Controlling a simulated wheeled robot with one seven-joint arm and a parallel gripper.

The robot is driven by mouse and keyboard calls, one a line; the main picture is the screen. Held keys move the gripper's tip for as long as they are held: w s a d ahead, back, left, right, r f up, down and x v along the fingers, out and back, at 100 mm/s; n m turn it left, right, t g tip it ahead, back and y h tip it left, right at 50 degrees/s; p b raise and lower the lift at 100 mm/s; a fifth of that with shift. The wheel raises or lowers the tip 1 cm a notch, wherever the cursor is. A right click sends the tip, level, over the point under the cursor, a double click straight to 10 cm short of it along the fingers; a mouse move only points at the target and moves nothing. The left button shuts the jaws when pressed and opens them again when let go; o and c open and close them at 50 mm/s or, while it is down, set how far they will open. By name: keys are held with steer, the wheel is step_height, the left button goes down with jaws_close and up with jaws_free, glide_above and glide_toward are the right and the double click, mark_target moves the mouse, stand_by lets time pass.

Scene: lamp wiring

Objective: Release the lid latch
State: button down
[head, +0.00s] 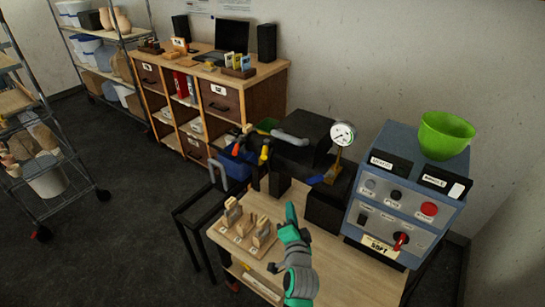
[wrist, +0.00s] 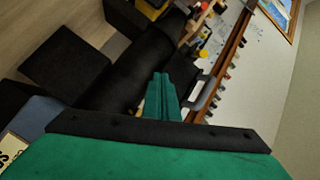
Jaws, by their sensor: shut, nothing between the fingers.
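My gripper (head: 290,210) is green and points up above the small wooden table in the head view. In the wrist view its fingers (wrist: 162,93) are together with nothing between them. Behind it stands a black unit (head: 310,127) with a rounded dark top and a grey bar handle (head: 292,137). A dark rounded body (wrist: 145,68), likely the same unit, lies beyond the fingertips in the wrist view. My gripper appears apart from it. I cannot make out a lid latch for certain in either view.
A blue-grey control box (head: 388,205) with a red knob stands right, a green bowl (head: 445,135) on top. A dial gauge (head: 342,134) stands behind the table. Wooden holders (head: 245,228) sit on the table (head: 345,268).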

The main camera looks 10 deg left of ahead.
mark_target(265, 150)
steer(key=w+a+r+m+y, duration=0.1)
steer(key=w+a+r, duration=0.1)
steer(key=w+r, duration=0.6)
steer(key=shift+r+y, duration=0.3)
steer(key=shift+r, duration=0.65)
steer(key=shift+w, duration=0.1)
steer(key=w+a+f, duration=0.2)
steer(key=w+a, duration=0.4)
steer(key=w, duration=0.3)
steer(key=shift+a, duration=0.5)
